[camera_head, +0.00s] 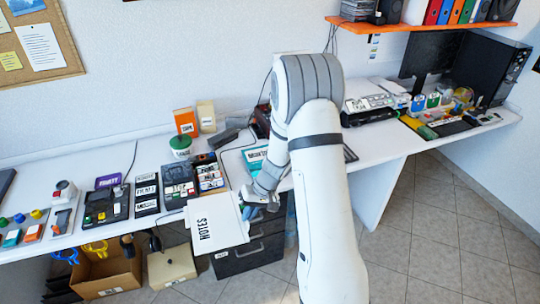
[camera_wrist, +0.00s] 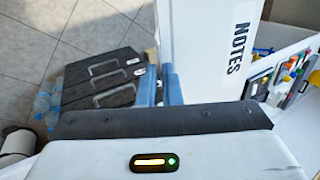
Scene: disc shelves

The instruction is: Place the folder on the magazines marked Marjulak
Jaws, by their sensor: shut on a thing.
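A white folder marked NOTES (camera_head: 228,226) is in my gripper (camera_head: 247,211), in front of the desk's front edge in the head view. In the wrist view the folder (camera_wrist: 205,35) rises from between the blue-grey fingers of my gripper (camera_wrist: 160,85), which are shut on its edge. A teal-covered flat stack with a white label (camera_head: 254,158) lies on the desk behind my gripper, partly hidden by my arm. Its lettering is too small to read surely, so I cannot confirm that it says Marjulak.
Several labelled cases and devices (camera_head: 147,194) line the desk left of the folder. An orange box (camera_head: 186,122) and a green-lidded jar (camera_head: 180,146) stand behind. A dark drawer unit (camera_head: 250,255) and a cardboard box (camera_head: 105,275) are below. An orange shelf (camera_head: 420,27) hangs at upper right.

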